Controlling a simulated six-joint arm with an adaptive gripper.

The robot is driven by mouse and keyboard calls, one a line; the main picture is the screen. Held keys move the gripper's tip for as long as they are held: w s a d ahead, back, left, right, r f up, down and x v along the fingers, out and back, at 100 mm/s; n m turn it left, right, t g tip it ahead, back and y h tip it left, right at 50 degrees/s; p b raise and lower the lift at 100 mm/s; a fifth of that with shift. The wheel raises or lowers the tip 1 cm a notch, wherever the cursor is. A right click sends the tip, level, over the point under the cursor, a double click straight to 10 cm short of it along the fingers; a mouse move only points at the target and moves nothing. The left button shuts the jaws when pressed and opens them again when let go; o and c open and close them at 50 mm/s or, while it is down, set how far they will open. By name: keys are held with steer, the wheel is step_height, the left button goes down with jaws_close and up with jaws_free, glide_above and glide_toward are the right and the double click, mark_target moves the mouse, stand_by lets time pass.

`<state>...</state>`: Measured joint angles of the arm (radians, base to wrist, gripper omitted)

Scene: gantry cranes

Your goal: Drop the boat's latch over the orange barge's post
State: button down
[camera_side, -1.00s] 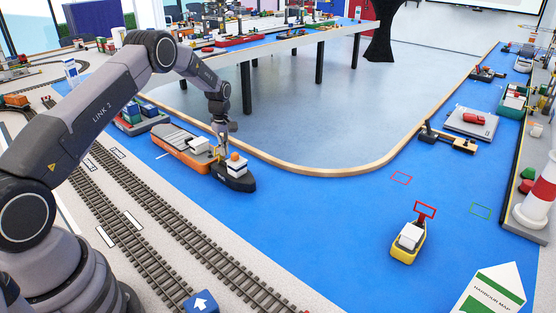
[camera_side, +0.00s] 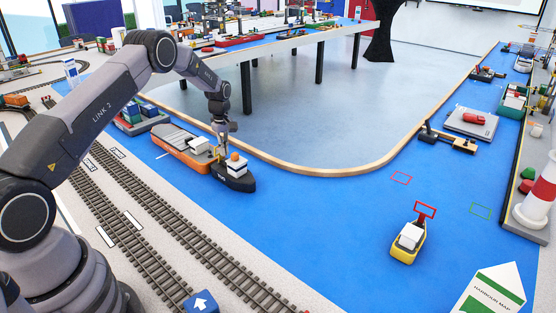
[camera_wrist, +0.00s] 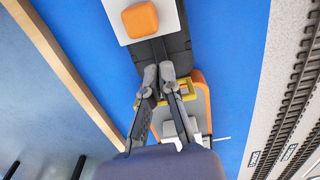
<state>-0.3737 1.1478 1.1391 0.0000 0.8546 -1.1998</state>
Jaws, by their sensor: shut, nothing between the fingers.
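The black boat (camera_side: 234,183) with a white cabin and orange top floats at the front end of the orange barge (camera_side: 180,149). In the wrist view the black boat (camera_wrist: 172,47) fills the top and the barge's orange edge (camera_wrist: 204,97) shows below it. A yellow latch (camera_wrist: 188,90) lies low across the gap between boat and barge, partly behind my fingers. The post cannot be made out, so I cannot tell whether the latch is around it. My gripper (camera_wrist: 158,70) is shut and empty, above the latch; it also shows in the side view (camera_side: 222,146).
A wooden-edged quay (camera_side: 330,172) curves close behind the boat. Rail tracks (camera_side: 170,220) run along the near side. A small yellow boat (camera_side: 408,247) with a red frame stands on open blue water at right. A blue-loaded vessel (camera_side: 140,118) lies behind the barge.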

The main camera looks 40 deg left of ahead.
steer(key=shift+a, duration=0.1)
stand_by(0.3)
steer(key=shift+a, duration=3.55)
step_height(320, 180, up, 10)
steer(key=a, duration=0.2)
steer(key=shift+a, duration=0.4)
